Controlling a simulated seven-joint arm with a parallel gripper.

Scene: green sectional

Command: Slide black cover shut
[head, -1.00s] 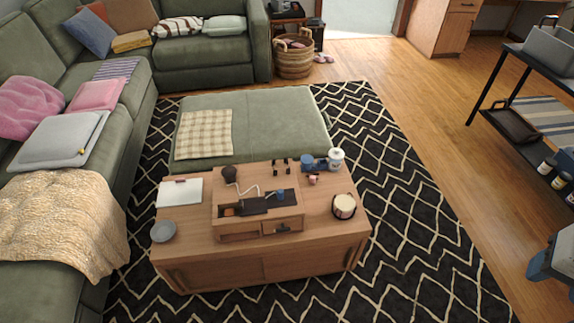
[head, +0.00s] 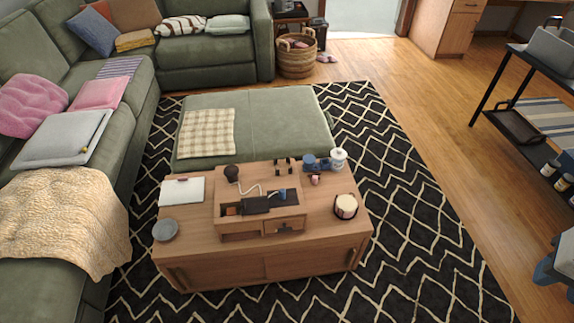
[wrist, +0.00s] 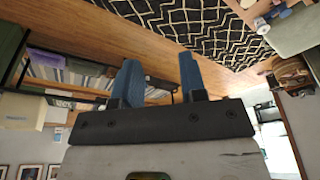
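A wooden organizer box (head: 225,222) sits on top of the wooden coffee table. A black cover (head: 255,206) lies across the middle of its top recess. My gripper shows only partly at the right edge of the head view (head: 556,266), far from the table. In the wrist view my gripper (wrist: 161,80) has two blue fingers spread apart with nothing between them. The cover is not visible there.
The coffee table (head: 322,235) also carries a grey bowl (head: 165,230), a white notebook (head: 182,191), a candle jar (head: 345,206) and a white canister (head: 338,159). A black shelf rack (head: 494,85) stands at the right. Patterned rug (head: 430,220) lies clear between table and rack.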

